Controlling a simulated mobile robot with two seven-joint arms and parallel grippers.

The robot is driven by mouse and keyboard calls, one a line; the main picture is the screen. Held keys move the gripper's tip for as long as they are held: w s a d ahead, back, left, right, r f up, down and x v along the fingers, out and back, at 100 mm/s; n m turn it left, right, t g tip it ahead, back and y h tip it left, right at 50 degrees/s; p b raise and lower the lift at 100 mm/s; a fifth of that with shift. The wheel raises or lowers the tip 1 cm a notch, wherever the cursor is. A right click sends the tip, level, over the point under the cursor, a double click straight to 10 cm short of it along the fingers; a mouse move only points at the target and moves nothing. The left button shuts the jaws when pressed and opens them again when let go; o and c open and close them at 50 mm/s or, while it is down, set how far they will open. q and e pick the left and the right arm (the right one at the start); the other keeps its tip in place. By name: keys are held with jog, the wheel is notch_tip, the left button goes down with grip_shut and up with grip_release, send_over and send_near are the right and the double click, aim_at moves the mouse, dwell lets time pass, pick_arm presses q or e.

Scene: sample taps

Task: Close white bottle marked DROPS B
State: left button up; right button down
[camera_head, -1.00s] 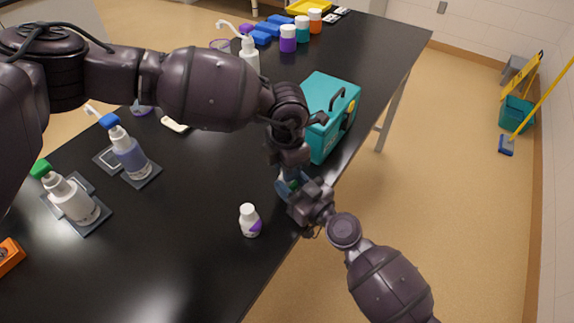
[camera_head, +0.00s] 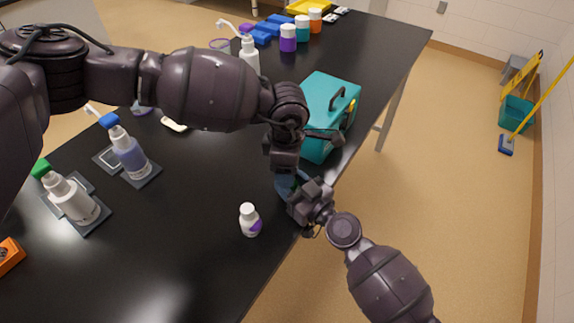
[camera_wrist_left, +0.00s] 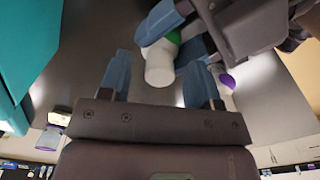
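In the head view, my left gripper (camera_head: 286,174) is directly above my right gripper (camera_head: 296,188), which hides most of the held bottle. A second white bottle with a purple label (camera_head: 250,221) stands upright on the black table, left of my right gripper.
A teal case (camera_head: 325,108) stands just behind the grippers near the table's right edge. Spray bottles with a blue top (camera_head: 128,152) and a green top (camera_head: 72,200) stand on dark mats at left. Several coloured jars (camera_head: 302,28) stand at the back. The front table is mostly clear.

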pick_arm(q)
notch_tip(320, 180, up, 12)
dwell(0.7)
pick_arm(e)
jog(key=c, duration=0.5)
grip_release()
jog(key=shift+s+d, duration=0.1)
pick_arm(q)
notch_tip(320, 180, down, 3)
jog(key=shift+f+b, duration=0.1)
jog(key=shift+b, duration=0.85)
jog(key=shift+f, duration=0.25)
pick_arm(e)
jog(key=shift+v, duration=5.3)
pick_arm(q)
jog(key=shift+d, duration=0.1)
pick_arm(e)
jog(key=shift+d, duration=0.1)
